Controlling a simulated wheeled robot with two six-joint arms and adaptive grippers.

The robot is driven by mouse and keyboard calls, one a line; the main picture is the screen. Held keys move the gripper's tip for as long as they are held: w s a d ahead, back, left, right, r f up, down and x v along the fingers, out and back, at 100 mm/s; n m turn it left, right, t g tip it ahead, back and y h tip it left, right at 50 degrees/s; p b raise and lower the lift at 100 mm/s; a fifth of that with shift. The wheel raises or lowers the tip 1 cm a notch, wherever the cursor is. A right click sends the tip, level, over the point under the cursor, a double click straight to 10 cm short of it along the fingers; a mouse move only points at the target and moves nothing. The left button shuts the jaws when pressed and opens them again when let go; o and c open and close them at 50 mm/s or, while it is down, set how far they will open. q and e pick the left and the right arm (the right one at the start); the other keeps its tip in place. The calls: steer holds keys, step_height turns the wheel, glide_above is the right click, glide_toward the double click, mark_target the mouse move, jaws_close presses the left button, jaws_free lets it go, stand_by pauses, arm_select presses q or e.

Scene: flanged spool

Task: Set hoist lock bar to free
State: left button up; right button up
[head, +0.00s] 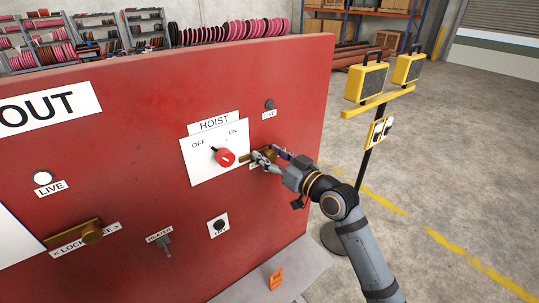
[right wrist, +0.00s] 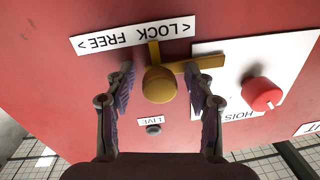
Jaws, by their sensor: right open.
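The hoist lock bar is brass with a round knob (right wrist: 160,85) and an arm (right wrist: 205,63) reaching toward the red hoist switch (right wrist: 262,94), over the LOCK side of its upside-down label (right wrist: 135,36). In the head view, the bar (head: 248,159) lies just right of the red hoist switch (head: 224,157) and is partly hidden by my right gripper (head: 268,158). My right gripper is open; in the wrist view its fingers (right wrist: 165,92) stand either side of the knob, with visible gaps. My left gripper is not in view.
The red panel also carries a second brass bar (head: 90,233) at lower left, a heater switch (head: 165,246) and a live lamp (head: 269,104). An orange padlock (head: 276,279) is below.

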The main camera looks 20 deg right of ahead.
steer(key=shift+w, duration=0.1)
jaws_close()
stand_by(0.3)
